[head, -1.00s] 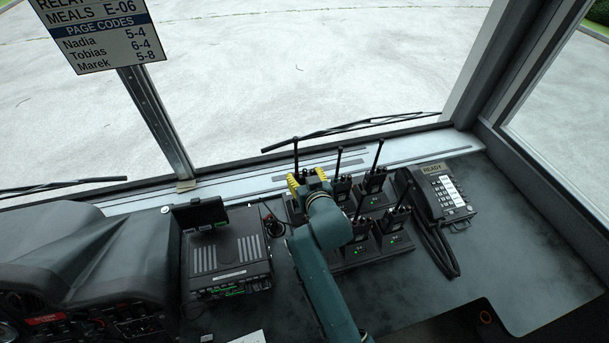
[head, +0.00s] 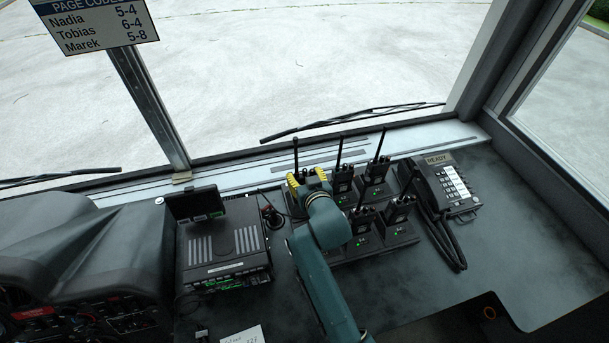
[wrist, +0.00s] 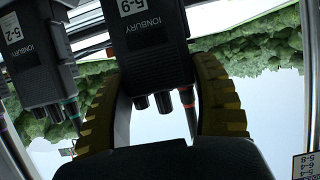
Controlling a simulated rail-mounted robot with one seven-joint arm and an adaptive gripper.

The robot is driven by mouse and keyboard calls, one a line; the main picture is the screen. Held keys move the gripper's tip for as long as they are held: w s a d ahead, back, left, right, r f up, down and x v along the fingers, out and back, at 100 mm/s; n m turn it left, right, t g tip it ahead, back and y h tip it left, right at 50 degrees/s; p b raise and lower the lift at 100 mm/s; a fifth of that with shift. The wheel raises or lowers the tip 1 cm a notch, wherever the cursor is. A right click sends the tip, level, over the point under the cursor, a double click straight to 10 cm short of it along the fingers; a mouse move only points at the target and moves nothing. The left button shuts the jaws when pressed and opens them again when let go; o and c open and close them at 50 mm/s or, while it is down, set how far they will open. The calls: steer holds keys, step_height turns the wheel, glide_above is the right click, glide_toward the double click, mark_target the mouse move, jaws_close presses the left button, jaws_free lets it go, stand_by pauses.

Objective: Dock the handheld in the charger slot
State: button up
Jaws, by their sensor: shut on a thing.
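My gripper (head: 308,178) has yellow ribbed fingers and is shut on a black handheld marked 5-9 (wrist: 152,48), which fills the space between the fingers in the wrist view. In the head view only its antenna (head: 296,155) shows clearly, standing upright at the far left of the charger. The charger (head: 375,250) is a dark multi-slot block on the dash. Several other handhelds (head: 396,210) stand in its slots with green lights. My arm hides the slot under the held handheld, so I cannot tell whether it is seated. A neighbour marked 5-2 (wrist: 28,48) is at the left in the wrist view.
A desk phone (head: 446,187) with a coiled cord (head: 440,238) stands right of the charger. A radio unit (head: 224,245) with a small screen (head: 196,203) stands at the left. The windshield is behind. The dash right of the phone is clear.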

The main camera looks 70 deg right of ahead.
steer(key=shift+f, duration=0.35)
steer(key=shift+f+b, duration=0.25)
steer(key=shift+b, duration=0.15)
steer(key=o, duration=1.3)
steer(key=v, duration=1.2)
